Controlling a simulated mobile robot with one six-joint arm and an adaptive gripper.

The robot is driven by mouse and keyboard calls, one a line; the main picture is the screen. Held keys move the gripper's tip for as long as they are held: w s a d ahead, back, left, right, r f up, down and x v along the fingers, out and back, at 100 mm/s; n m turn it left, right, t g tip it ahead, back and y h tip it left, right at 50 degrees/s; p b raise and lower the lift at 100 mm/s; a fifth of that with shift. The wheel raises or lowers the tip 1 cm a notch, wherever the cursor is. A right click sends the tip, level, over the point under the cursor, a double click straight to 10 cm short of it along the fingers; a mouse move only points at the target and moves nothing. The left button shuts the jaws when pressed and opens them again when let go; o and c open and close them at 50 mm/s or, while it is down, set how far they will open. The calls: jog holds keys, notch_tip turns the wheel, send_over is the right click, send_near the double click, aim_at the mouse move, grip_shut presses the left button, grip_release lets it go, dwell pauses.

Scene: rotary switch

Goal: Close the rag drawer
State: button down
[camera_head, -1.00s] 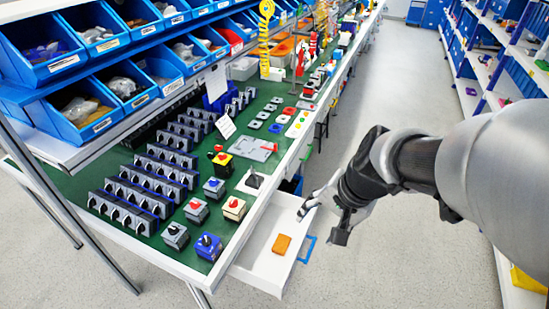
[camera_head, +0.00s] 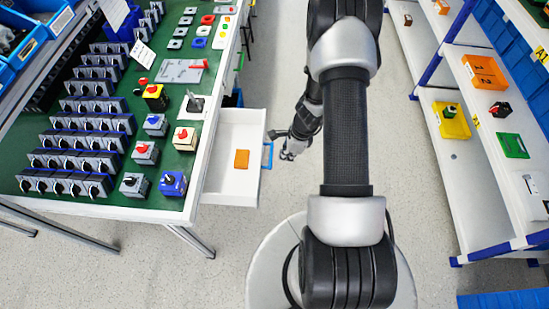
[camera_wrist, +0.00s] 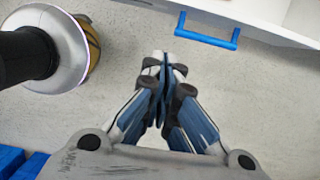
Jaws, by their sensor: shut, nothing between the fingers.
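The rag drawer (camera_head: 222,178) is a white drawer pulled out from under the green-topped workbench. An orange rag (camera_head: 241,159) lies inside it. Its blue handle (camera_head: 267,155) is on the drawer's outer front, and the handle also shows at the top of the wrist view (camera_wrist: 206,32). My gripper (camera_head: 288,154) is just to the right of the handle in the head view, apart from it. In the wrist view my gripper (camera_wrist: 162,62) is shut and empty, its fingertips together over bare floor, below and left of the handle.
The workbench (camera_head: 110,207) carries rows of rotary switches and has a metal leg (camera_head: 190,240) beside the drawer. Shelves (camera_head: 475,150) with bins and switches stand on the right. Open grey floor lies between bench and shelves.

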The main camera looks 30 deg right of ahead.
jog(key=b, duration=0.4)
send_near(269, 167)
jog(key=s+f, duration=0.4)
jog(key=w+a, duration=0.3)
jog(key=shift+a, duration=0.25)
